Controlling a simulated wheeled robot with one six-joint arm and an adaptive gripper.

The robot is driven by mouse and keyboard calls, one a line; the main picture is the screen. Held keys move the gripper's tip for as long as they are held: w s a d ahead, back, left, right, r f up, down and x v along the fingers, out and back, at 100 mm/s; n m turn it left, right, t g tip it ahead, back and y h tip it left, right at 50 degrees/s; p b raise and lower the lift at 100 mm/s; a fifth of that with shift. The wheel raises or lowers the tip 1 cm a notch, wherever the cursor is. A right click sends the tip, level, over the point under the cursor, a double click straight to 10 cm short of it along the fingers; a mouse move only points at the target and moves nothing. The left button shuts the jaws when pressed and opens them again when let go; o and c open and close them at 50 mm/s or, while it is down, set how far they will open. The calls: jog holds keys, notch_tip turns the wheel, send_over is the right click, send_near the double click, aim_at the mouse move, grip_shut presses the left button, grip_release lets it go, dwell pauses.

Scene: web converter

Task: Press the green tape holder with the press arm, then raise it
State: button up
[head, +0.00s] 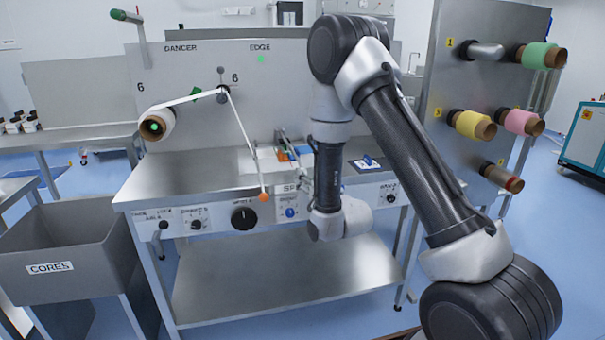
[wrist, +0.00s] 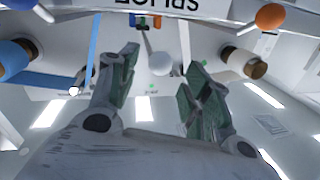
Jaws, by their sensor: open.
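The green tape holder (wrist: 146,21) sits between a blue and an orange one, small at the top of the wrist view. In the head view the coloured holders (head: 292,154) are on the steel table, partly hidden by my arm. A thin rod with a pale ball knob (wrist: 160,64), seemingly the press arm, rises beside the holders. My gripper (wrist: 161,66) is open and empty. Its fingers frame the knob in the wrist view, but I cannot tell the distance; no contact shows.
A wound roll (head: 155,125) is on the left panel. A rack of coloured rolls (head: 480,124) stands right, a grey cores bin (head: 65,262) left. The lower shelf is clear.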

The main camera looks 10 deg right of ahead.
jog(key=w, duration=0.3)
jog(key=w+a, duration=0.1)
jog(key=w, duration=0.1)
grip_shut()
